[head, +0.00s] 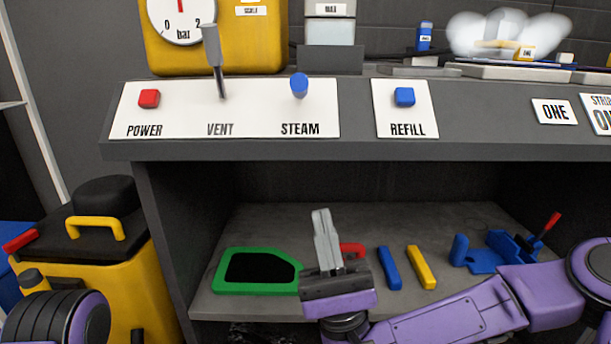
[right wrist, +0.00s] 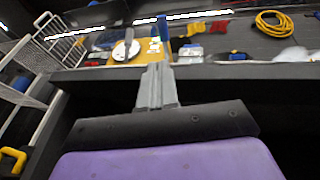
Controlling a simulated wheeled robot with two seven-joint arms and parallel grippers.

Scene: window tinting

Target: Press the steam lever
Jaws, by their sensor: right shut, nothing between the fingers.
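The steam lever (head: 299,84) has a blue knob and stands above the STEAM label on the white panel (head: 170,112). My right gripper (head: 321,215) is below the counter's front edge, in front of the open shelf, pointing up. Its grey fingers are together and empty, well below the lever and apart from it. In the right wrist view the shut fingers (right wrist: 158,68) point up towards the counter. A blue upright shape shows just beyond their tips; I cannot tell for sure that it is the lever. My left gripper is not in view.
The grey vent lever (head: 214,60) and red power button (head: 149,98) are left of the steam lever. The blue refill button (head: 404,96) is to its right. The counter edge (head: 400,150) overhangs a shelf holding a green-framed panel (head: 225,287) and coloured tools.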

